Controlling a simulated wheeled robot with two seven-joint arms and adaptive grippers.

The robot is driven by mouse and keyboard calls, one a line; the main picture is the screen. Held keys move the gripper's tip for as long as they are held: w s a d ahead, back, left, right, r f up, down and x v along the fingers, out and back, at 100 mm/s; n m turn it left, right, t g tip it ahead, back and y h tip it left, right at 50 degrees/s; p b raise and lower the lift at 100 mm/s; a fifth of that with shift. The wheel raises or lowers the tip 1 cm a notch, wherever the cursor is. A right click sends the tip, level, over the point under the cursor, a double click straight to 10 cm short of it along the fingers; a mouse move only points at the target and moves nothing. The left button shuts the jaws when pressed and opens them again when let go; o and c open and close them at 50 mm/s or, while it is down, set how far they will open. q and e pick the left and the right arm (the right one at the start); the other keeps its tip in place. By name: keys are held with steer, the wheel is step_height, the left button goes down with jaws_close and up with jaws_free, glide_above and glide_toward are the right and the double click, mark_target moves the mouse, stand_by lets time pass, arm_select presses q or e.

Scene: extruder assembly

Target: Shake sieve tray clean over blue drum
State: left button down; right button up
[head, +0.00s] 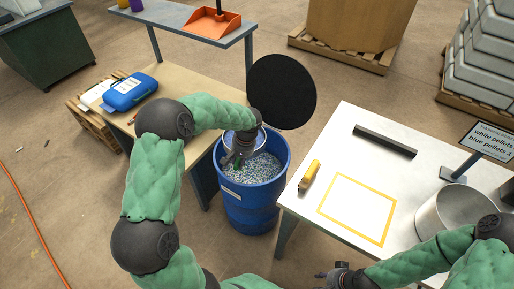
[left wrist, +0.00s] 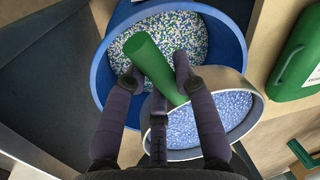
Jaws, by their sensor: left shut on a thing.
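The blue drum (head: 252,216) stands between two tables and holds mixed white, blue and green pellets; its rim also shows in the left wrist view (left wrist: 226,40). My left gripper (left wrist: 158,72) is shut on the green handle (left wrist: 148,58) of the sieve tray (left wrist: 184,154). The tray is round with a grey metal rim, and blue pellets lie in it. It is over the drum, overlapping the drum's rim in the left wrist view. In the head view my left gripper (head: 240,155) partly hides the tray. My right gripper (head: 334,274) is low at the front of the white table; its fingers are unclear.
The white table (head: 300,228) at right carries a yellow-handled tool (head: 310,174), a dark bar (head: 385,141), a yellow outline, a steel pot (head: 440,222) and a pellet sign (head: 487,141). A black disc (head: 281,92) stands behind the drum. A blue case (head: 130,92) lies on the wooden table.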

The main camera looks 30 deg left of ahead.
arm_select(q)
steer(key=a, duration=0.3)
steer(key=shift+w+a, duration=0.2)
steer(key=shift+a, duration=0.15)
steer(key=d, duration=1)
steer(key=shift+s+b, duration=0.3)
steer(key=shift+s, duration=0.1)
steer(key=a, duration=1)
steer(key=shift+w+p, duration=0.35)
steer(key=shift+w, duration=0.05)
